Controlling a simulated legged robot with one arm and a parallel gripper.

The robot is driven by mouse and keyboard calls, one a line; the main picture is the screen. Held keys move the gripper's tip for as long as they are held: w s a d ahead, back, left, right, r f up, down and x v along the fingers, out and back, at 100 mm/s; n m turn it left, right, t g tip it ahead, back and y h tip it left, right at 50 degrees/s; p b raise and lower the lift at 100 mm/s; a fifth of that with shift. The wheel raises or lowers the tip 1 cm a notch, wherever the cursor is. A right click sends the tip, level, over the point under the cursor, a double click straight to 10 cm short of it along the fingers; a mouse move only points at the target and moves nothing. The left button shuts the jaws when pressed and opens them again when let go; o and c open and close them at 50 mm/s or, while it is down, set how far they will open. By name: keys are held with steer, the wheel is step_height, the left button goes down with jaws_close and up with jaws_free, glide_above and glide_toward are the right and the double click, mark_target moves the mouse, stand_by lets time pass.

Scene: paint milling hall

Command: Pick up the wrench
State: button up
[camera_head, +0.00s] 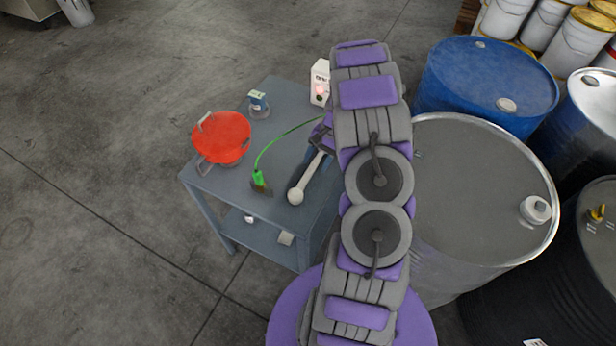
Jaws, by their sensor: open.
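A pale grey tool with a rounded end, apparently the wrench (307,178), lies on or just above the grey table (230,187). Its round end points toward the front edge, and its far end is hidden at my gripper. My gripper (322,139) is open at the far end of the tool, partly hidden by my arm. I cannot tell whether the jaws are around the tool or only above it.
A grey drum (470,185) and a blue drum (480,80) stand to the right. Floor at left is clear.

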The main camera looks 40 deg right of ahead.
mark_target(310, 172)
steer(key=x, duration=0.2)
steer(key=b+x, duration=0.1)
steer(key=x, duration=0.2)
steer(key=shift+w+a+f+b, duration=0.2)
steer(key=shift+w+f+b, duration=0.05)
steer(key=shift+w+b, duration=0.05)
steer(key=shift+c, duration=0.5)
jaws_close()
